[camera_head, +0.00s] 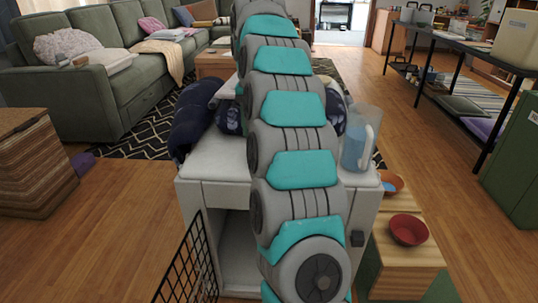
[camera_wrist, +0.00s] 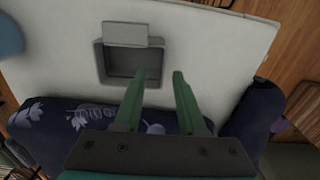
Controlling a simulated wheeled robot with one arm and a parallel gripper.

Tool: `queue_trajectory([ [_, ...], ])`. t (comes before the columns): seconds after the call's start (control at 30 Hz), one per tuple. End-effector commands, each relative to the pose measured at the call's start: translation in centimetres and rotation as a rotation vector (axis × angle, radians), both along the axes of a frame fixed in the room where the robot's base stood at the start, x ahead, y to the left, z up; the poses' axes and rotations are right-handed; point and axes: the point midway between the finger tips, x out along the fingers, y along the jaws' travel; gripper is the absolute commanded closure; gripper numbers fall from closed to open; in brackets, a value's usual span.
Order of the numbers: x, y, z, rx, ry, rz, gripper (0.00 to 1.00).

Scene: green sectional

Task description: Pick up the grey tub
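The grey tub (camera_wrist: 122,62) shows in the wrist view on the white tabletop, as a squarish open container with a dark inside and a lighter flat grey piece along its far side. My gripper (camera_wrist: 160,74) is open, its two green fingers apart with nothing between them. The left fingertip overlaps the tub's right side in the picture; the right fingertip is over bare tabletop. I cannot tell the height gap. In the head view my arm covers the middle of the white table (camera_head: 213,167), and I cannot make out the tub or my gripper there.
A clear blue pitcher (camera_head: 357,140) stands at the table's right. Dark blue patterned cushions (camera_head: 192,120) lie along its far side. A red bowl (camera_head: 408,229) sits on a wooden stool at right. A black wire rack (camera_head: 190,268) is at front left. Open floor lies left.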

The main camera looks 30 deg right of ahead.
Motion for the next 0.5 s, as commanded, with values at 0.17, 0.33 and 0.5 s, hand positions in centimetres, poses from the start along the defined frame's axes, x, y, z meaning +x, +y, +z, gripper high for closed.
queue_trajectory([
  [0.17, 0.0, 0.1, -0.6, -0.001, -0.001, 0.001, 0.6],
  [0.33, 0.0, 0.5, -2.2, 0.001, 0.001, 0.002, 0.6],
  [0.5, 0.0, 0.6, -4.3, 0.0, 0.002, 0.001, 0.6],
])
